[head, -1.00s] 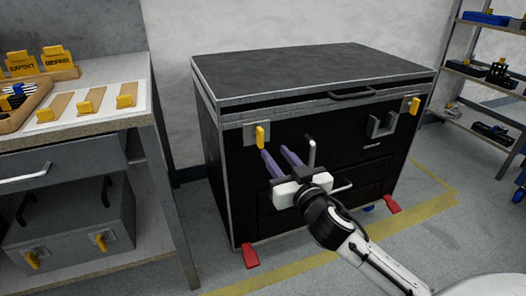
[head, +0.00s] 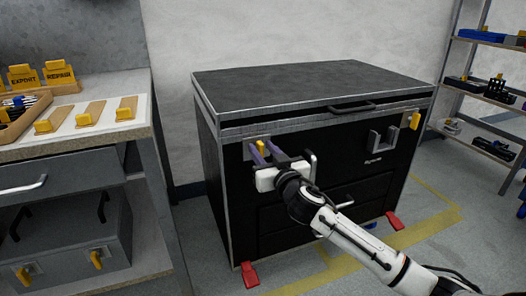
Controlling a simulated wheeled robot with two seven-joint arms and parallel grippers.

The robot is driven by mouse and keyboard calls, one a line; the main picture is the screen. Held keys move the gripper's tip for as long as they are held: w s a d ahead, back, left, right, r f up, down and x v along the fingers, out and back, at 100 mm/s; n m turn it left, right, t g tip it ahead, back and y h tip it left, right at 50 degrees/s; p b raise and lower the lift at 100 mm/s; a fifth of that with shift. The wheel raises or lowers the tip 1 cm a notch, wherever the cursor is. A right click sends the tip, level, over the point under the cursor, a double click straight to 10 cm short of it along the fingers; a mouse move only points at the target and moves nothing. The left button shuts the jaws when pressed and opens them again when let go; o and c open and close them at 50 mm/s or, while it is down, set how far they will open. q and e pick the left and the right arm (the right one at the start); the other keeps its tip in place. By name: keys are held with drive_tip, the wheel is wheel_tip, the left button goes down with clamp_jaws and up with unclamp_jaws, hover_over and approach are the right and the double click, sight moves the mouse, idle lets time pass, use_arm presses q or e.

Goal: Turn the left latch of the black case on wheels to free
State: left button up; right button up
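The black case on wheels (head: 320,86) stands in the middle of the head view, its lid down. Its left latch is a yellow handle (head: 261,146) on a metal plate at the upper left of the front. The right latch (head: 414,120) is yellow and upright at the front's upper right corner. My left gripper is not in view.
A workbench (head: 92,140) with yellow-tipped wooden pieces and a tray stands at the left. Red wheel pedals (head: 250,274) stick out at the case's foot. A shelf rack (head: 490,85) is at the right.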

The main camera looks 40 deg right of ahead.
clamp_jaws()
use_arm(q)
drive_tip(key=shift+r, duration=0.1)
